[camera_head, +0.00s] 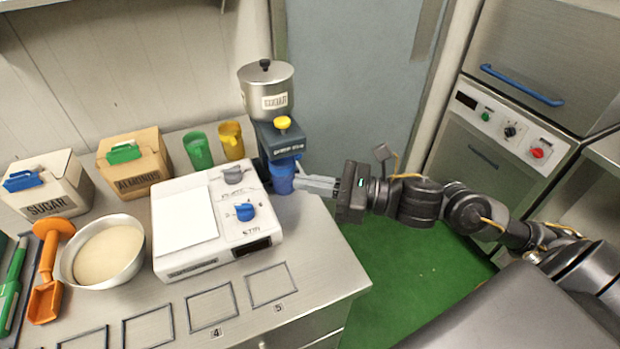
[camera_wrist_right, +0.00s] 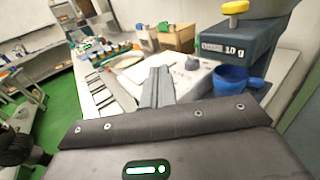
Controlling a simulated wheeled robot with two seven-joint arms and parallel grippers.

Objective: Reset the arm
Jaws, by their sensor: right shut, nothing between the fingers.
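My right gripper (camera_head: 318,185) reaches in from the right in the head view, its shut fingers empty, beside the blue cup at the counter's right end. In the right wrist view its fingers (camera_wrist_right: 157,88) are together and point over the counter. The blue cup (camera_head: 281,178) stands under the dispenser (camera_head: 279,138) with the yellow knob; it also shows in the wrist view (camera_wrist_right: 230,80), right of the fingers. I cannot tell whether the fingertips touch the cup. My left gripper is in neither view.
The white stirrer unit (camera_head: 215,255) with a blue knob sits left of the cup. A bowl (camera_head: 103,250), an orange scoop (camera_head: 47,285), a sugar box (camera_head: 45,185) and an almonds box (camera_head: 135,160) stand further left. Green floor (camera_head: 415,265) lies open beyond the counter's right edge.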

